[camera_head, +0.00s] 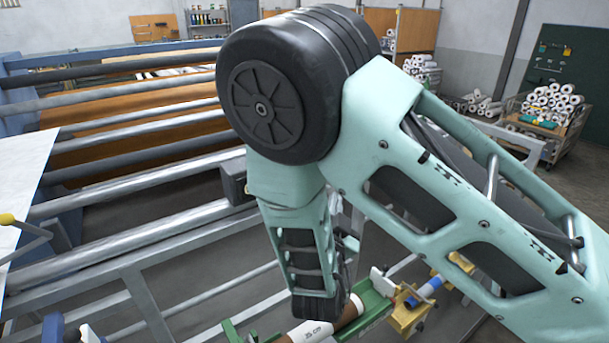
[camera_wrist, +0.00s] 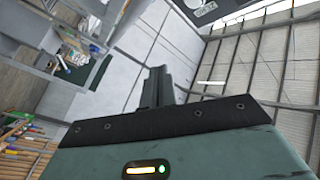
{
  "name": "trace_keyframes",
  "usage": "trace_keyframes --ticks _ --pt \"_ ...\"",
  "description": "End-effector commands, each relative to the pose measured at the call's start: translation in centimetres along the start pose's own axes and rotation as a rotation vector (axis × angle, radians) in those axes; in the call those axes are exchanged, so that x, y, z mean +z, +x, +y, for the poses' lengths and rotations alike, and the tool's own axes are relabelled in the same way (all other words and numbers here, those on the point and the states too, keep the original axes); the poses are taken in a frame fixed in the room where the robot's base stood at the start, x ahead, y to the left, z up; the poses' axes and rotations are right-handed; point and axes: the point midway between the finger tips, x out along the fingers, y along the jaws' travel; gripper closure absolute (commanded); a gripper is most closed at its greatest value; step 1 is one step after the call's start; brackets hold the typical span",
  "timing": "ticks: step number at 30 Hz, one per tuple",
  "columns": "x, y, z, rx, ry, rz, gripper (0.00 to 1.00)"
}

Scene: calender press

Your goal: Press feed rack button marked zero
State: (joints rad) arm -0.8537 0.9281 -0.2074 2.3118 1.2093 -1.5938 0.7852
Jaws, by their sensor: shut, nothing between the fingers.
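No button marked zero can be made out in either view. A frame of long metal rollers (camera_head: 130,125) with blue sides fills the left of the head view; I cannot tell whether it is the feed rack. My gripper (camera_wrist: 157,88) shows in the wrist view as dark fingers pressed together, with nothing between them. It points toward a pale wall and the ceiling, away from any control. In the head view my arm hides the middle of the scene, and the gripper's fingers cannot be made out there.
Below my arm, a roll marked "25 cm" (camera_head: 310,333) lies by a green holder (camera_head: 374,303). A white sheet (camera_head: 25,175) hangs at the left. A cart of white rolls (camera_head: 550,103) stands back right, with open floor nearby.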

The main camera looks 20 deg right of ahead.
Motion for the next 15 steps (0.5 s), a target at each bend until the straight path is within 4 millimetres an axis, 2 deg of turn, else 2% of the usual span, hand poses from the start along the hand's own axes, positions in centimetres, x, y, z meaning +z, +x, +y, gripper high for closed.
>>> trace_keyframes --ticks 7,15 --pt "0.5 0.9 -0.7 0.0 0.0 0.0 1.0" --pt "2.3 3.5 -2.6 0.0 0.001 0.0 1.0"
